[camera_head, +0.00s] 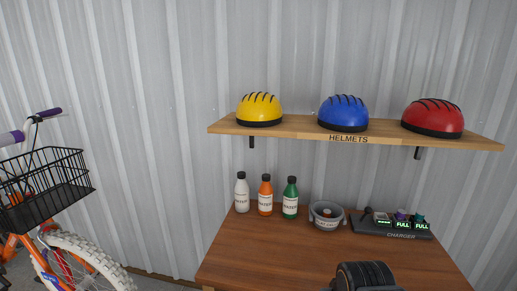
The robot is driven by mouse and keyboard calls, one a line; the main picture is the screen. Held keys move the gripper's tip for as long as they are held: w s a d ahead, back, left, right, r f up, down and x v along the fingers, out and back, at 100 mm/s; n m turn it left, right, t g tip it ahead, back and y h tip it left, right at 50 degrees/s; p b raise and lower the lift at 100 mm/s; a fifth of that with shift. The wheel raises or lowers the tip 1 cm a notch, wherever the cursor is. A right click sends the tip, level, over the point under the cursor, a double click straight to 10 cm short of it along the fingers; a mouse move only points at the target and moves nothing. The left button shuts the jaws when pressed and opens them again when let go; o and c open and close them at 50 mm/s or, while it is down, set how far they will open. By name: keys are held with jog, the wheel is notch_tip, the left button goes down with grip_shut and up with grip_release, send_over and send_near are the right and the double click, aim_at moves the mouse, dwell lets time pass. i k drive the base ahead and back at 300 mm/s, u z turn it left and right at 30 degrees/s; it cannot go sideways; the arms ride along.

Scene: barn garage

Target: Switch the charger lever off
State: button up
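The charger (372,230) is a dark, low block at the back right of the wooden table, with the label CHARGER on its front. Up to three small devices stand on it with lit green displays; the middle and right ones read FULL, and the left one is too small to read. A small dark stub at the charger's left end (368,211) may be the lever; its position cannot be made out. A black ribbed round part at the bottom centre looks like part of my arm. My gripper's fingers do not show.
A grey bowl (327,223) stands just left of the charger. White (242,200), orange (265,204) and green (290,208) bottles stand further left. A shelf (285,126) with three helmets hangs above. A bicycle (70,235) is at far left. The table's front middle (260,258) is clear.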

aim_at(367, 209)
jog(key=u, duration=1.55)
jog(key=k, duration=0.95)
jog(key=z, duration=1.5)
jog(key=i, duration=0.9)
